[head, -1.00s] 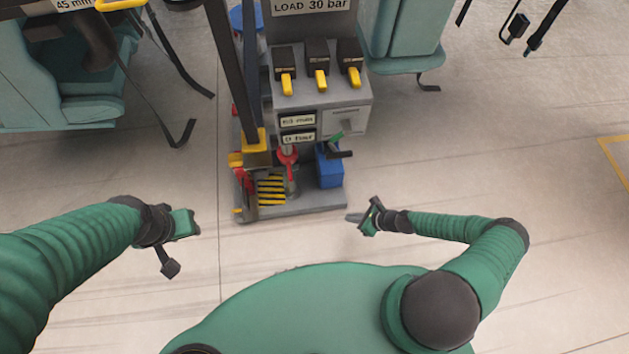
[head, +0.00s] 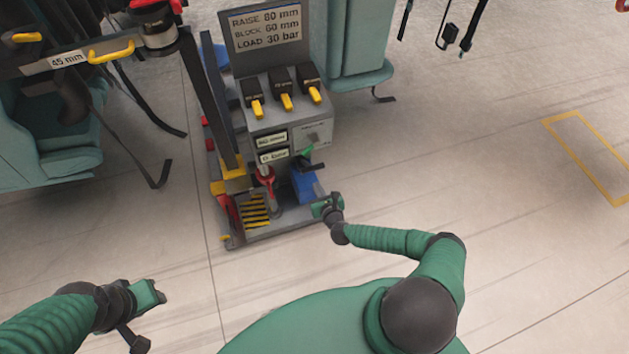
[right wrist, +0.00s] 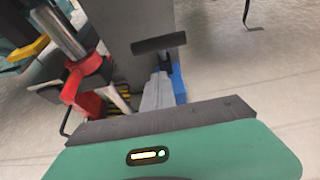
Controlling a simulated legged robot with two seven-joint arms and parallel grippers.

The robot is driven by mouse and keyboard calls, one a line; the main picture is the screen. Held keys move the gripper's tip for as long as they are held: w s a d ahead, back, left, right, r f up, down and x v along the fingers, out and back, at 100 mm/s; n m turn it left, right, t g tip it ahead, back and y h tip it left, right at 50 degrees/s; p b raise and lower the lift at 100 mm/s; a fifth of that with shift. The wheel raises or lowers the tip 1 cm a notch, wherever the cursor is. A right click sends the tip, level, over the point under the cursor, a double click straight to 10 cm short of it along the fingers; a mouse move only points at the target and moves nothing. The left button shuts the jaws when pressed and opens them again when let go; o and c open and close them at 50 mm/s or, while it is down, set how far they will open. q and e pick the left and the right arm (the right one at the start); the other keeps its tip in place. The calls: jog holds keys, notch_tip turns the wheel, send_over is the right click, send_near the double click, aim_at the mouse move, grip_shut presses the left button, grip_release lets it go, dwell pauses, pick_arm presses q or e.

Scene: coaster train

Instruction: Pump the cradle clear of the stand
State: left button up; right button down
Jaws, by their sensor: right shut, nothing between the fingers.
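A grey stand (head: 282,152) holds a sign, three black blocks with yellow levers (head: 286,101) and a black handle (head: 314,166) with a green part low on its right. My right gripper (head: 322,204) is shut and empty beside the stand's lower right corner, near the blue box (head: 304,184). In the right wrist view, the black handle (right wrist: 158,44) lies just beyond the grey fingertips, apparently apart from them. My left gripper (head: 158,291) is far from the stand at lower left, and its finger state is unclear. I cannot tell which part is the cradle.
The sign (head: 266,25) reads RAISE 80 mm, BLOCK 60 mm, LOAD 30 bar. A beam labelled 45 mm (head: 68,60) juts in at upper left. Teal seats (head: 353,65) with hanging straps flank the stand. The floor to the right is clear, with a yellow outline (head: 590,165).

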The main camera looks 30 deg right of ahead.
aim_at(313, 169)
jog(key=w, duration=0.1)
jog(key=w+d+r, duration=0.1)
jog(key=w, duration=0.1)
jog(key=shift+w+d+r, duration=0.1)
jog(key=shift+w+r, duration=0.05)
jog(key=shift+r, duration=0.05)
jog(key=w+r, duration=0.2)
jog(key=r, duration=0.1)
jog(key=shift+w+d, duration=0.2)
jog(key=shift+f, duration=0.1)
